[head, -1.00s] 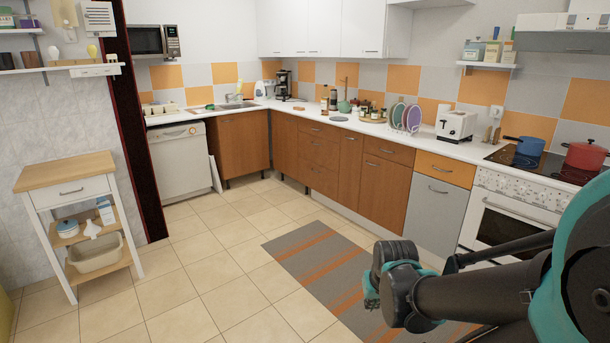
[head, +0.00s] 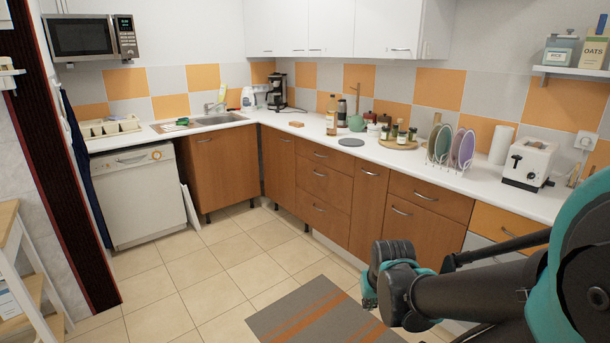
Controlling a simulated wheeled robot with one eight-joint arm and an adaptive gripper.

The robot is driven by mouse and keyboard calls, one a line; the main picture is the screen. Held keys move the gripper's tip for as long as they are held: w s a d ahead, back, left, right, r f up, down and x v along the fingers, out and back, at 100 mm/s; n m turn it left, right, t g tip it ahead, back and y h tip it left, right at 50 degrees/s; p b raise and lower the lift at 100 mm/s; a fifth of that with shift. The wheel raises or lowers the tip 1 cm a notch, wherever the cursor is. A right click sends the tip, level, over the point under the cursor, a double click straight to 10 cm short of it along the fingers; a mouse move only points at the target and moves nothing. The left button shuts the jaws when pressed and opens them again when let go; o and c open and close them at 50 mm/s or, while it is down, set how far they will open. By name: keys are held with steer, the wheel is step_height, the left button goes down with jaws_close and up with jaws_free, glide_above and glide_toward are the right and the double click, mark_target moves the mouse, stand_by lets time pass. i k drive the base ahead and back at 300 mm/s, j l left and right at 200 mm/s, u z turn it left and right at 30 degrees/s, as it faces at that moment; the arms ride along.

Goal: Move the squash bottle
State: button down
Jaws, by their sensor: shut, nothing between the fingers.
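A tall amber bottle with a pale label (head: 332,118), probably the squash bottle, stands upright on the white counter in the head view. It is near the corner, left of a dark jar and a green mortar. My gripper (head: 370,288) is at the lower right, in front of the wooden drawers and well apart from the bottle. It is shut and empty. My arm hides part of the lower cabinets and floor at the right.
The counter (head: 285,122) also holds a coffee maker (head: 277,90), a dark round mat (head: 351,142), a tray of jars (head: 398,143), a plate rack (head: 448,160) and a toaster (head: 528,163). A wooden trolley (head: 25,280) stands at left. The tiled floor (head: 190,275) is open.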

mark_target(332, 111)
steer(key=i, duration=1.15)
steer(key=i+z, duration=0.1)
steer(key=i, duration=1.05)
steer(key=j, duration=0.1)
